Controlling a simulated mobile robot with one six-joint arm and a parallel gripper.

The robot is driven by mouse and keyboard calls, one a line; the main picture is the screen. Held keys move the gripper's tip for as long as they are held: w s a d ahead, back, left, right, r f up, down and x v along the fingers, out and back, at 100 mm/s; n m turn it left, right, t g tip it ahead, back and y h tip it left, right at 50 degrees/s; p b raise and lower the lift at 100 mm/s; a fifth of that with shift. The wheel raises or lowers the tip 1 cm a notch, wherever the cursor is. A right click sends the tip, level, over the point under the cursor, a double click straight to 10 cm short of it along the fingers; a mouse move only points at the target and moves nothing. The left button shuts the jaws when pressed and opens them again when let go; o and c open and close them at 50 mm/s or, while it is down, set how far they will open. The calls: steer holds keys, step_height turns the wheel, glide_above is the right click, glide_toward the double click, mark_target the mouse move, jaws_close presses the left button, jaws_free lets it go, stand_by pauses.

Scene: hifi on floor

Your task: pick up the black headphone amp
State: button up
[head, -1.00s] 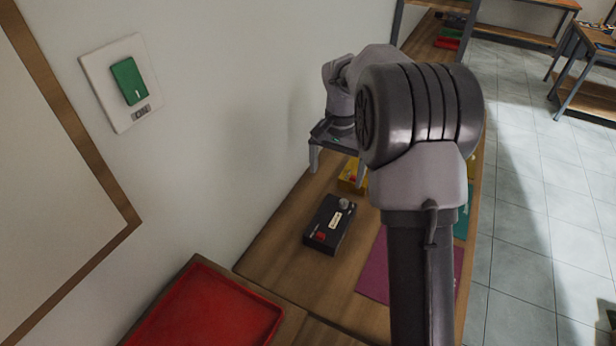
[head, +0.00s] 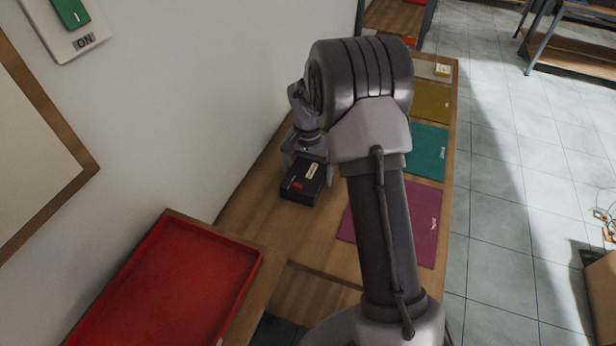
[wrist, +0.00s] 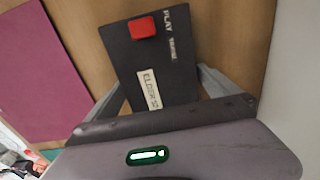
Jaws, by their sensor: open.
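The black headphone amp (head: 304,184) lies on the wooden bench top near the wall, with a red button and a pale label on its upper face. It also shows in the wrist view (wrist: 180,72), where its lower end is hidden behind my gripper body. My gripper (head: 304,160) is low over the far end of the amp. In the wrist view my gripper (wrist: 160,90) is open, with one finger on each side of the amp. I cannot tell whether the fingers touch it.
A red tray (head: 165,290) sits at the front left. Purple (head: 425,225), teal (head: 428,152) and olive (head: 430,102) mats lie along the right of the bench. The white wall (head: 190,100) is close on the left. Bare wood lies in front of the amp.

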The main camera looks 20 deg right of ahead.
steer(key=shift+r, duration=0.1)
steer(key=c, duration=1.8)
steer(key=shift+w, duration=0.1)
steer(key=shift+c, duration=0.5)
steer(key=shift+r, duration=0.15)
